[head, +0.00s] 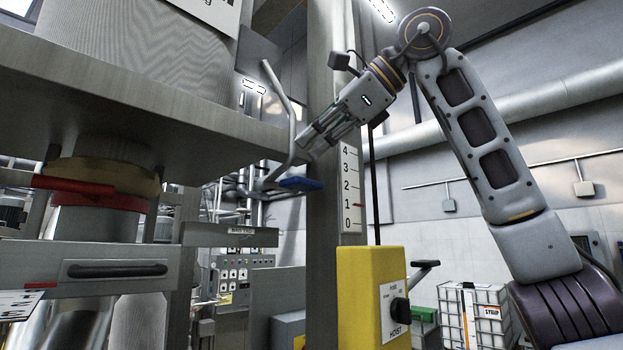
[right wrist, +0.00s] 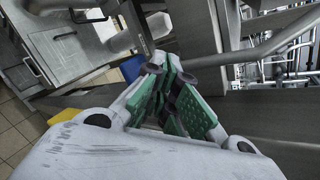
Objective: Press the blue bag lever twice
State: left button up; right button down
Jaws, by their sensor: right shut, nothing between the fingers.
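The blue bag lever shows as a flat blue pad (head: 300,184) below the corner of the grey platform, beside the grey post. A bent grey bar (head: 292,115) rises near it; I cannot tell whether the two are joined. My right gripper (head: 305,143) is shut and empty, pointing down and left, above the blue pad and apart from it in the head view. In the right wrist view, the closed green-padded fingers (right wrist: 172,88) are in the middle and a small piece of blue (right wrist: 131,67) shows just left of them. My left gripper is not in view.
A grey post (head: 325,215) with a 0–4 scale (head: 350,188) stands right behind the fingers. A yellow hoist box (head: 372,300) with a black handle is below. The grey platform (head: 150,100) fills the upper left. A red handle (head: 72,184) is under it.

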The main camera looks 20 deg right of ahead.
jog(key=shift+s+d+r, duration=0.1)
jog(key=shift+s+r, duration=0.1)
jog(key=shift+r, duration=0.55)
jog(key=shift+s+r, duration=0.2)
jog(key=shift+r, duration=0.5)
